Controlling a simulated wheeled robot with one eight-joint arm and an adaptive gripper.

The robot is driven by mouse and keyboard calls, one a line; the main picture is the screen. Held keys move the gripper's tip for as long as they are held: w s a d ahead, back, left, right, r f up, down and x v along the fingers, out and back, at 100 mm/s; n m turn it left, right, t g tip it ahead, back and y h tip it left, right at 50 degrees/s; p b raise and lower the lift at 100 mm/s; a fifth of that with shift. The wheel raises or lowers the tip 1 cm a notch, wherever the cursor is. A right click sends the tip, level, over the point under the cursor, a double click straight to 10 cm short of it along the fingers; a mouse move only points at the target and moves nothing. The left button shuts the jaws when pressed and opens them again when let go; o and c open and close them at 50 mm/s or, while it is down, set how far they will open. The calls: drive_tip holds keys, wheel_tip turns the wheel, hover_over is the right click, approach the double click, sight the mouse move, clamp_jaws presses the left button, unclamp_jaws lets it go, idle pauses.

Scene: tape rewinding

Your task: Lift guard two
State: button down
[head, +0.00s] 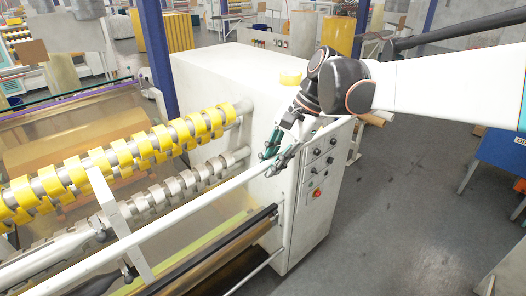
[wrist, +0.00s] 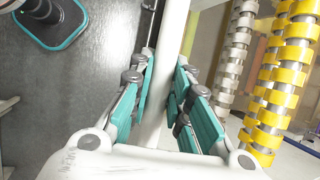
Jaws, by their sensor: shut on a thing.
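A long white guard bar (head: 205,187) runs diagonally across the front of the tape rewinding machine, from the lower left up to the white cabinet. I take it to be guard two, though no label shows. My gripper (head: 276,153) is at the bar's right part, close to the cabinet's control panel. In the wrist view, the teal-padded fingers of my gripper (wrist: 163,85) lie on both sides of the white bar (wrist: 170,50), shut on it. The exact contact at the pads is partly hidden.
The white cabinet (head: 222,75) with a panel of knobs (head: 318,160) stands beside my gripper. Shafts with yellow rings (head: 155,142) and grey rings (head: 170,190) lie behind the bar. A white upright (head: 118,222) stands at the left. Grey floor (head: 400,210) is open at the right.

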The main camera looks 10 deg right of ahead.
drive_tip(key=shift+w+a+r, duration=0.1)
drive_tip(key=shift+w+r, duration=0.05)
drive_tip(key=shift+r, duration=0.4)
drive_tip(key=c, duration=1.5)
unclamp_jaws()
drive_tip(key=v, duration=1.2)
drive_tip(key=shift+w, duration=0.1)
